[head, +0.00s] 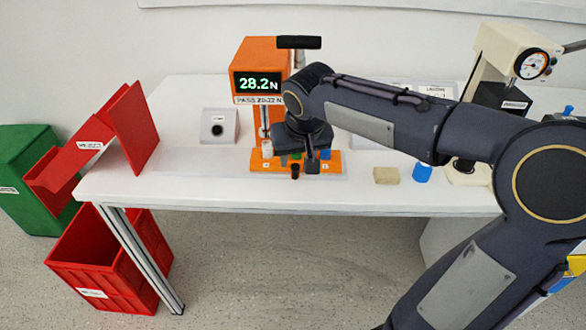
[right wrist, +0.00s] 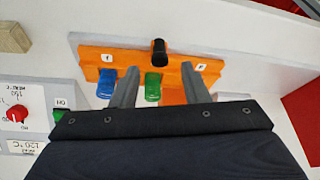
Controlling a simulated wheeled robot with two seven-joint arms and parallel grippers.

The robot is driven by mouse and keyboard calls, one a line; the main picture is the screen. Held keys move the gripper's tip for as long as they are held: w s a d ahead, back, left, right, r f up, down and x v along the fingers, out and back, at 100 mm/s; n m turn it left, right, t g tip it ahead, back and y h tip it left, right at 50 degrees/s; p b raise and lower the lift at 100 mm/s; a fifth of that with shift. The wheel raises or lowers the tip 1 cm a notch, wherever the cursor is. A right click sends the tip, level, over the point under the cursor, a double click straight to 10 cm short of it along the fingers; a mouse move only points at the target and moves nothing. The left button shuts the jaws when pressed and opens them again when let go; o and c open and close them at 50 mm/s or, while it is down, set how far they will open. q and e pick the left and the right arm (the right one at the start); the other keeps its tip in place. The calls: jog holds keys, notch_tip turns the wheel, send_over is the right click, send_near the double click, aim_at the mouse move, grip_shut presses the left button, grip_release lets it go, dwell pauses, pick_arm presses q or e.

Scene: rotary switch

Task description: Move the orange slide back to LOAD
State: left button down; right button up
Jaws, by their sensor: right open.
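The orange slide (head: 334,168) is a flat plate at the foot of the orange tester (head: 262,52), whose display reads 28.2 N. The plate also shows in the right wrist view (right wrist: 203,63), with a small white label near each end. A black knob (right wrist: 159,52) stands at its edge. A green part (right wrist: 153,86) and a blue part (right wrist: 106,83) lie on it. My right gripper (right wrist: 160,70) is open over the plate, its fingers on either side of the green part and near the knob. Contact cannot be told. The slide's LOAD mark is not readable. My left gripper is not in view.
A grey button box (head: 220,126) and a red chute (head: 110,135) stand left on the white table. A beige block (head: 386,175) and a blue piece (head: 422,172) lie right of the slide. A dial-gauge press (head: 510,60) stands at the right. The front left tabletop is clear.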

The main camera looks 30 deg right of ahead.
aim_at(296, 166)
jog(key=shift+x, duration=1.65)
jog(key=shift+c, duration=0.2)
grip_shut()
